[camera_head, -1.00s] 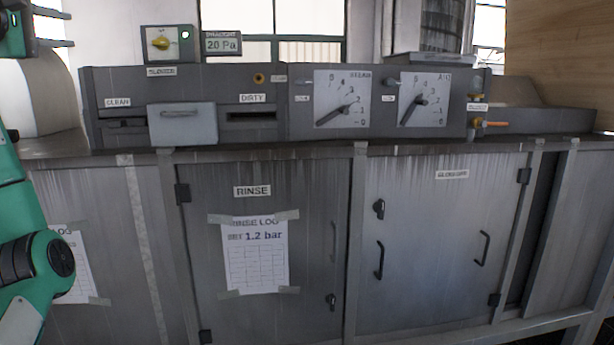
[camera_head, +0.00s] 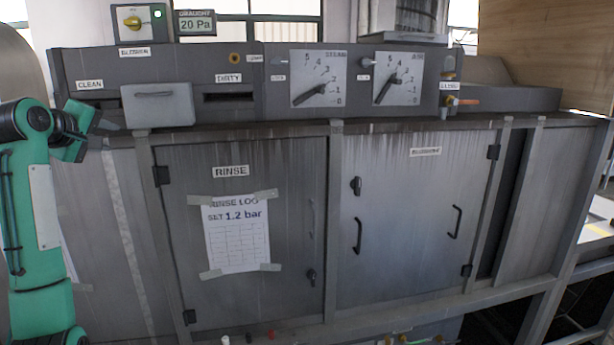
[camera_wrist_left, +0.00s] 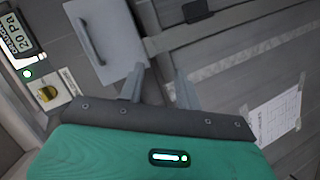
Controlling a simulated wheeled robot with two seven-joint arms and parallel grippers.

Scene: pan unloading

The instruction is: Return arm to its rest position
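My left arm (camera_head: 45,205), green with dark joints, stands at the left of the head view. Its gripper (camera_head: 104,124) is in front of the grey panel, just left of the pale drawer front (camera_head: 158,104). In the left wrist view the two grey fingers (camera_wrist_left: 157,84) are apart with nothing between them, so the gripper is open and empty. The drawer front with its handle (camera_wrist_left: 93,42) shows beyond the fingers, upper left. My right arm and gripper are not in view.
The grey console (camera_head: 262,99) carries two dials (camera_head: 318,78) (camera_head: 398,78), a DIRTY slot (camera_head: 229,97) and a yellow knob (camera_head: 133,22). Below are the RINSE door (camera_head: 300,170) with a paper log (camera_head: 237,235) and a second door (camera_head: 410,220) with handles.

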